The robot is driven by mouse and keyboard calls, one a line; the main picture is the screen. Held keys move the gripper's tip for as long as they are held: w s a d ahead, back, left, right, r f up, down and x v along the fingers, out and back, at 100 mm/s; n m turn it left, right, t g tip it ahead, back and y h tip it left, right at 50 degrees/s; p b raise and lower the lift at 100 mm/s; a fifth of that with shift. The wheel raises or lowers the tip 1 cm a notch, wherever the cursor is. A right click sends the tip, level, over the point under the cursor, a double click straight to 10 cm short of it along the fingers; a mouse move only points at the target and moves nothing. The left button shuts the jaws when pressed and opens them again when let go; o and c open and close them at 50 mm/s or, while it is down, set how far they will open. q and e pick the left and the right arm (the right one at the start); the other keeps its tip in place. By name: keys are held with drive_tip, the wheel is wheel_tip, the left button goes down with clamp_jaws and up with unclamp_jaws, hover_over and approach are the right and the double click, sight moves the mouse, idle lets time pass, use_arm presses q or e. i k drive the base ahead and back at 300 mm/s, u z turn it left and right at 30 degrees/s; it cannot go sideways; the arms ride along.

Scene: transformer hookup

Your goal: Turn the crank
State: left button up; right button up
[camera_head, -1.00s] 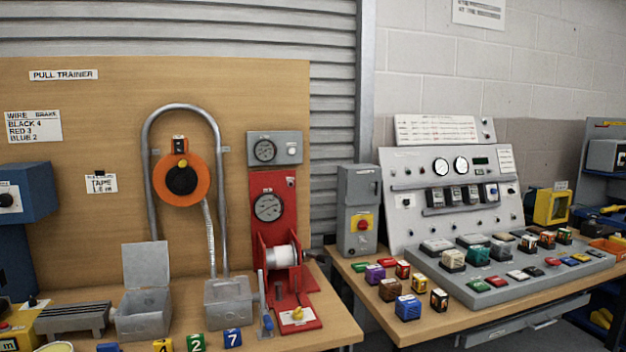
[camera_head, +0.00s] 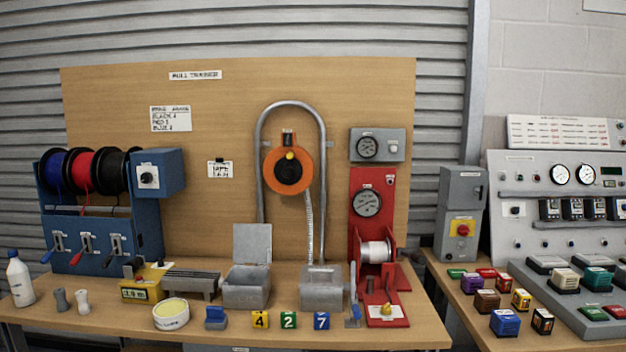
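The red winch stand (camera_head: 366,210) is fixed at the right end of the pull trainer board, with a white drum (camera_head: 376,252) low on its front. A small dark handle (camera_head: 411,257) shows at the right of the drum and may be the crank; its shape is too small to tell. The orange reel (camera_head: 285,173) hangs in the middle of the board, with a yellow knob (camera_head: 290,155) near its top centre. A yellow knob (camera_head: 386,309) sits on the red base of the winch. Neither of my grippers is in view.
A blue rack of wire spools (camera_head: 100,236) stands at the far left. The control console (camera_head: 560,205) is on the right bench, beyond a gap.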

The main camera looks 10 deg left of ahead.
sight(288, 170)
drive_tip(key=z, duration=0.2)
drive_tip(key=i, duration=1.55)
drive_tip(key=u, duration=0.05)
